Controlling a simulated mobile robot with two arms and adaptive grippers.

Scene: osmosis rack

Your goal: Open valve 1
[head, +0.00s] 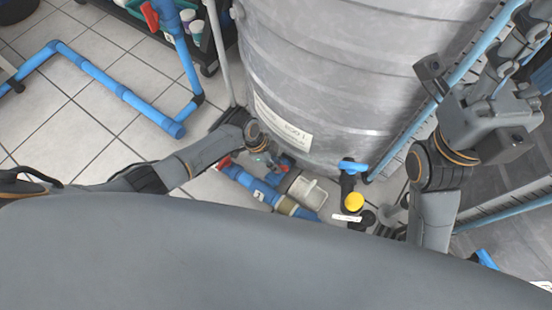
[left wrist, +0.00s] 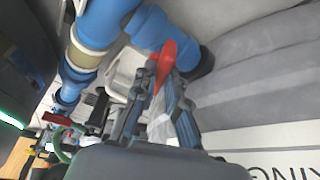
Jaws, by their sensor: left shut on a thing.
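A red valve handle (left wrist: 166,62) on the blue pipework (left wrist: 103,25) sits between the fingers of my left gripper (left wrist: 163,85) in the left wrist view. The fingers are shut on it, close to the grey tank wall. In the head view my left gripper (head: 277,161) is low against the tank's foot, and the held handle is mostly hidden there. Another red handle (head: 225,162) shows just left of the gripper.
The large grey tank (head: 345,80) fills the middle. A blue-handled valve (head: 352,166) and a yellow cap (head: 354,202) stand at its foot. A blue floor pipe (head: 110,85) runs at the left. Tiled floor (head: 75,135) is open between pipe and arm.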

